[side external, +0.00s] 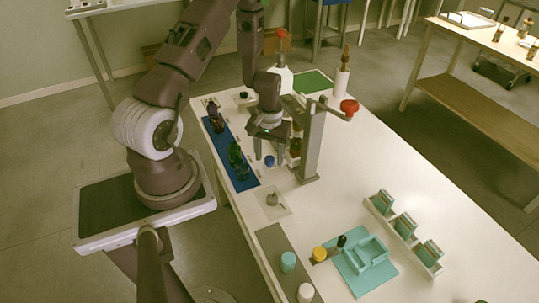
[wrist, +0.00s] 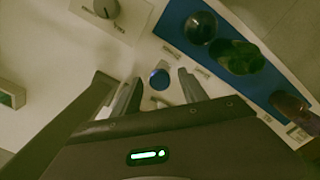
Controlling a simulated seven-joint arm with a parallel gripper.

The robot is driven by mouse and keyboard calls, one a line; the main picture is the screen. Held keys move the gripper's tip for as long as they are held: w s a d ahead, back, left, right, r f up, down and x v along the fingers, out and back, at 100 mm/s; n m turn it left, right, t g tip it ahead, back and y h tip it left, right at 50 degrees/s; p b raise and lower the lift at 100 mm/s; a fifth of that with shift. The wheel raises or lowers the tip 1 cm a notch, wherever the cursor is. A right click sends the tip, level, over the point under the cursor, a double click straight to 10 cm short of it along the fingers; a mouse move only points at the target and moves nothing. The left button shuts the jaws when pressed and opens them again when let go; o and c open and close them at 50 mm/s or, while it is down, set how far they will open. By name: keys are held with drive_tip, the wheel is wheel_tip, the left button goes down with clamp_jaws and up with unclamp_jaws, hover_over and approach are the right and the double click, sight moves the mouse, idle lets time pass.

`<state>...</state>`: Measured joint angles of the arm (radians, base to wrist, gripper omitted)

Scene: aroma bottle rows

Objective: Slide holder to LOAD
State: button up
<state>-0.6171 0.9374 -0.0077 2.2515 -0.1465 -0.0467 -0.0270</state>
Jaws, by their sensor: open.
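A round blue knob (side external: 269,161) stands on the white table in front of the grey press post (side external: 312,145). It may belong to the holder, but I cannot tell. In the wrist view the blue knob (wrist: 159,78) shows between the fingertips of my gripper (wrist: 157,85). My gripper (side external: 268,142) is open and empty, above the knob; I see no contact. An amber bottle (side external: 295,147) stands beside the post, partly hidden by my gripper. No readable LOAD mark shows; small pale labels near the knob are too blurred to read.
A blue mat (side external: 219,143) with dark bottles lies left of the gripper. The post carries a red-knobbed lever (side external: 349,106). A grey dial (side external: 272,199), a teal tray (side external: 352,277) and a teal-block rack (side external: 380,209) are nearer the camera.

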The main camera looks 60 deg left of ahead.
clamp_jaws()
idle(1.4)
